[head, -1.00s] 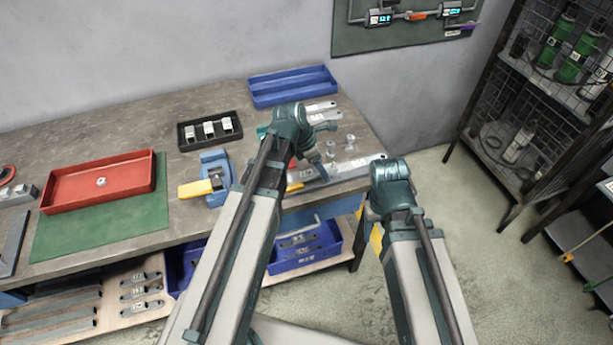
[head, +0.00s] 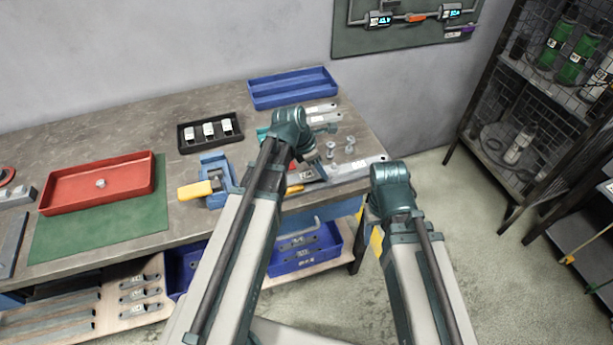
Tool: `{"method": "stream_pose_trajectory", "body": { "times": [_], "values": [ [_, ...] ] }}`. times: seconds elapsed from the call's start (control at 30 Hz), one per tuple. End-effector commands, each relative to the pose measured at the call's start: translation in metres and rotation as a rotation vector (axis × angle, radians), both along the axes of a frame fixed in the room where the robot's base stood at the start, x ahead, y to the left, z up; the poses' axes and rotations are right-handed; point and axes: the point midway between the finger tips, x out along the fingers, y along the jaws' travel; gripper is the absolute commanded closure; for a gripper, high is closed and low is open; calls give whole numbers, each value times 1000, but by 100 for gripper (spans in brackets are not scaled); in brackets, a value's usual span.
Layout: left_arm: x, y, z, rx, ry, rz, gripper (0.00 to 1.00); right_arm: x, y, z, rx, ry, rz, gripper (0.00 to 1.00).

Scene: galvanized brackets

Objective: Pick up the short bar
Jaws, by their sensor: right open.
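Flat grey labelled bars lie at the right end of the bench: a shorter one (head: 321,108) at the back and a longer one (head: 362,165) near the front edge. I cannot tell for certain which is the short bar. My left gripper (head: 308,160) is over the bench's right end, beside the bars; its fingers are mostly hidden by its wrist, so its jaws and any hold are unclear. My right gripper (head: 388,208) is open, off the bench's right front corner, largely hidden behind its own wrist and apart from the bars.
Small metal fittings (head: 350,146) stand among the bars. A blue tray (head: 292,100), a black tray (head: 187,147), a blue vise (head: 216,168) with a yellow part and a red tray (head: 60,206) are on the bench. A rack (head: 505,100) stands at right; the floor between is free.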

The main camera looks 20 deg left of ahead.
Motion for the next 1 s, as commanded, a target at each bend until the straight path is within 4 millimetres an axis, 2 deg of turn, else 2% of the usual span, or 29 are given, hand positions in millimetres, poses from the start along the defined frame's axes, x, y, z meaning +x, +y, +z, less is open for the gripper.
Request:
{"method": "stream_pose_trajectory", "body": {
  "times": [0.03, 0.17, 0.2, 0.67, 0.87, 1.0],
  "values": [
    [0, 0, 0, 0, 0, 0, 74, 0, 0, 0, 0, 0, 0, 38],
    [0, 0, 0, 0, 0, 0, 97, 0, 0, 0, 0, 0, 0, 38],
    [0, 0, 0, 0, 0, 0, 100, 0, 0, 0, 0, 0, 0, 38],
    [0, 0, 2, 0, 0, 0, 100, 0, 0, 2, 0, 0, 0, 38],
    [0, 0, 15, 0, 0, 0, 100, 0, 0, 15, 0, 0, 0, 38],
    [0, 0, 32, 0, 0, 0, 100, 0, 0, 32, 0, 0, 0, 38]
  ]
}}
